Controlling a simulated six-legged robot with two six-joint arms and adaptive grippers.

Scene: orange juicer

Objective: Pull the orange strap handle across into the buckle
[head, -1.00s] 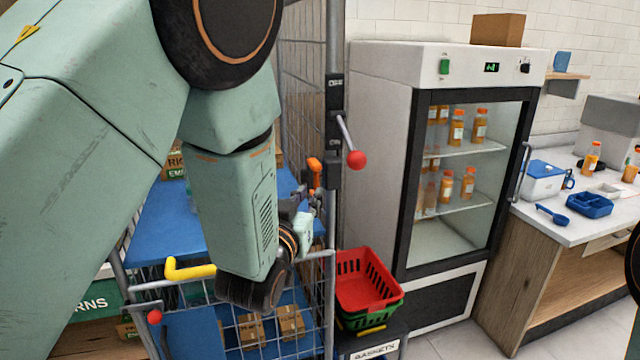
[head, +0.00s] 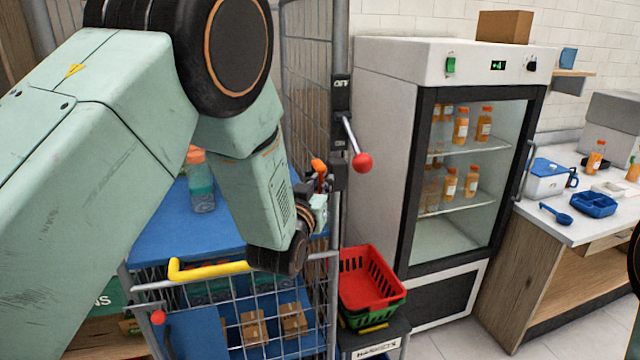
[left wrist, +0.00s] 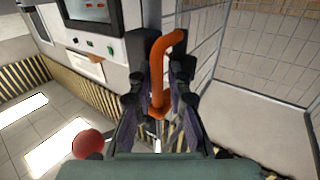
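The orange strap handle (head: 319,168) stands beside the cart's grey post in the head view. In the left wrist view the orange handle (left wrist: 160,82) is a bent rod with its curved end at the top, lying between my two fingers. My left gripper (left wrist: 164,75) has a finger on each side of the handle and looks open around it; whether either finger touches it is unclear. In the head view my left gripper (head: 319,195) is small and partly hidden by my wrist, just below the handle. I cannot make out the buckle with certainty. My right gripper is not in view.
A grey post with a red-knobbed lever (head: 362,161) stands right of the handle. The wire cart has a blue shelf (head: 175,235), a bottle (head: 201,183) and a yellow handle (head: 205,269). A red basket (head: 368,280) and a fridge (head: 385,150) stand to the right.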

